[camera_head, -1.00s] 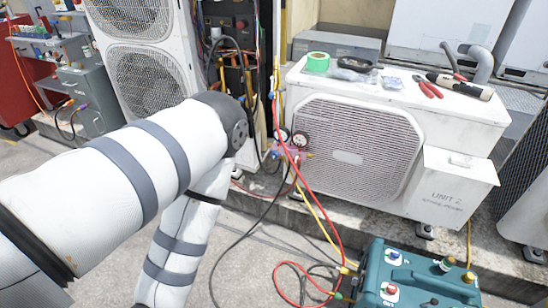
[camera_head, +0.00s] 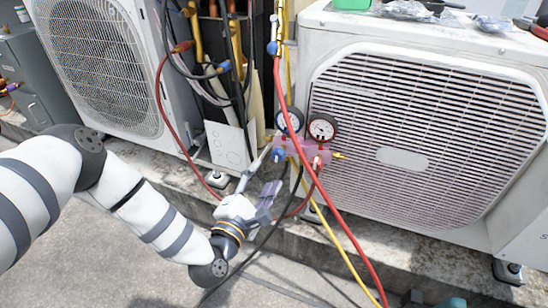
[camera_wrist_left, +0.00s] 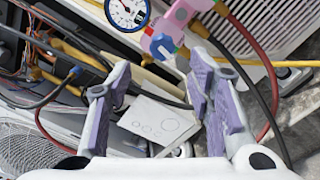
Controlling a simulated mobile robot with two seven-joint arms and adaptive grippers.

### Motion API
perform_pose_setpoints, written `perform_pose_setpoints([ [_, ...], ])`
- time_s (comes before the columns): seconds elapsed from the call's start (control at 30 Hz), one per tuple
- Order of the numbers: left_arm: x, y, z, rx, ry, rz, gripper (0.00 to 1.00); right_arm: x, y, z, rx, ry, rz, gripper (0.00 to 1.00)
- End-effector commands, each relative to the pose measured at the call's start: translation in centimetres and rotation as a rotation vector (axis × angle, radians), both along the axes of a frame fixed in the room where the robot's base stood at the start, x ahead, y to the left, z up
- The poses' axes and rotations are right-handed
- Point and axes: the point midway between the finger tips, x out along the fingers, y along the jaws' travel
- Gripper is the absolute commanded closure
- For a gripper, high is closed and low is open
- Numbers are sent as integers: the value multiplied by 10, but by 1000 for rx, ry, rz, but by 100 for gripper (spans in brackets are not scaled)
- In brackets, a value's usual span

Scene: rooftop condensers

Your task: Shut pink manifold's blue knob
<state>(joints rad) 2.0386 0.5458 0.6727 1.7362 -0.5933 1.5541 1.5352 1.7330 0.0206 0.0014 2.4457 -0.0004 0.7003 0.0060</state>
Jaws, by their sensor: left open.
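The pink manifold (camera_head: 308,150) hangs in front of the white condenser, with two round gauges (camera_head: 322,128) on top. Its blue knob (camera_head: 278,155) is on the lower left and a red knob (camera_head: 317,163) is on the lower right. My left gripper (camera_head: 272,172) is open and empty, just below and left of the blue knob. In the left wrist view, the blue knob (camera_wrist_left: 162,45) shows ahead of the gap between the spread purple-grey fingers (camera_wrist_left: 160,78). I cannot tell whether a finger touches it. My right gripper is not in view.
Red, yellow and black hoses hang around the manifold; the red hose (camera_head: 345,225) crosses in front. The condenser (camera_head: 410,150) stands close behind. Another condenser (camera_head: 95,60) with exposed pipes is at left. The floor at the lower left is open.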

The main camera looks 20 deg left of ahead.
Motion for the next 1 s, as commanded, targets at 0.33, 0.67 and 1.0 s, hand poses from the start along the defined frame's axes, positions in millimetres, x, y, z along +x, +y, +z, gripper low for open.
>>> perform_pose_setpoints([
  [0.33,81,-3,-4,3,3,-1,53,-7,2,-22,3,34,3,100],
  [0.67,97,-4,-1,2,6,-2,53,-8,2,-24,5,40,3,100],
  [1.0,96,-4,-1,3,6,-2,100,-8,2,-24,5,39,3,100],
])
